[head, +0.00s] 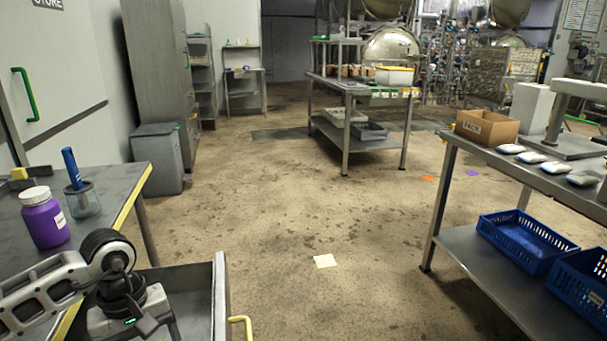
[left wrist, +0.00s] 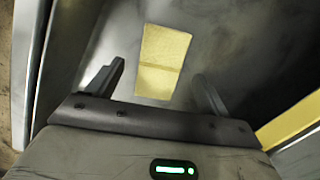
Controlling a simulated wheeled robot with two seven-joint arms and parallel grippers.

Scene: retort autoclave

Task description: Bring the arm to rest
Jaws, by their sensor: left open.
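My left arm comes in from the lower left in the head view, over the corner of a grey table. My left gripper (head: 172,325) is low in the picture, above a grey metal drawer or cart (head: 190,280). In the left wrist view my left gripper (left wrist: 158,82) has its two fingers spread wide with nothing between them. A flat yellow rectangle (left wrist: 163,50) lies on the grey surface beyond the fingertips. It does not show in the head view. My right gripper is in neither view.
A yellow handle (head: 241,327) sticks out right of the drawer or cart. The middle floor is clear except a pale paper (head: 325,261).

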